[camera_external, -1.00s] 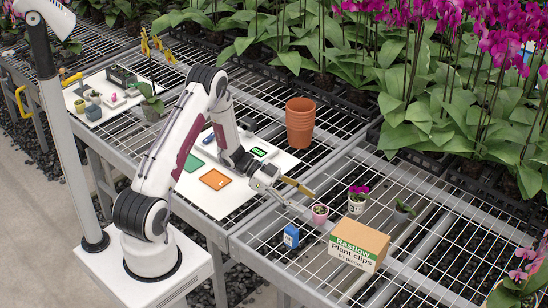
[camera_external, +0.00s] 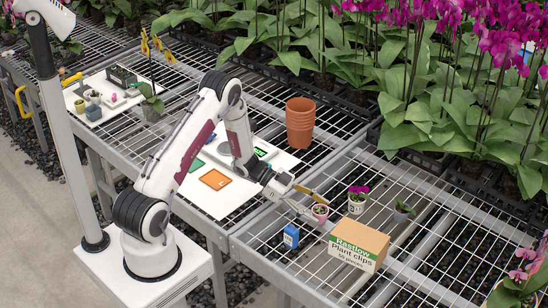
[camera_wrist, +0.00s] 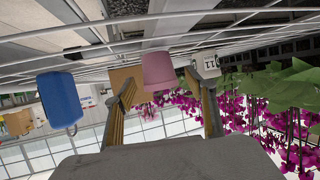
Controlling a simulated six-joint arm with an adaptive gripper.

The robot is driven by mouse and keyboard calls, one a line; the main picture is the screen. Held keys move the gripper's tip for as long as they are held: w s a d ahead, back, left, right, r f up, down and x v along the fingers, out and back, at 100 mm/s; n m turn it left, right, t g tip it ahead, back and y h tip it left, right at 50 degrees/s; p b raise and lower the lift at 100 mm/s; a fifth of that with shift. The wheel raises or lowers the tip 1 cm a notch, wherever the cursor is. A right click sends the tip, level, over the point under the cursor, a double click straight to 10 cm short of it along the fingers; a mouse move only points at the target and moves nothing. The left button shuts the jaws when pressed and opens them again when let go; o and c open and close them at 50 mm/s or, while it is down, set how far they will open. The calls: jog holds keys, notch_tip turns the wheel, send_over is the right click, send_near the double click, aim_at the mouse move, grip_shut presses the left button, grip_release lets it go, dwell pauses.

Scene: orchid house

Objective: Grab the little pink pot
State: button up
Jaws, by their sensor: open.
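In the wrist view the pink pot (camera_wrist: 159,70) shows upside down, just beyond and between the two finger tips. My gripper (camera_external: 310,203) is open and reaches in low from the left, with its fingers at the pot in the external view. In the wrist view the fingers of my gripper (camera_wrist: 163,85) are spread apart, with a gap on each side of the pot. I cannot tell how far the tips reach around it.
Stacked terracotta pots (camera_external: 300,122) are behind.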

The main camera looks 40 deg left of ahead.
aim_at(315, 212)
jog(key=c, duration=1.2)
jog(key=shift+c, duration=0.2)
jog(key=shift+r, duration=0.15)
notch_tip(315, 212, up, 10)
dwell(0.6)
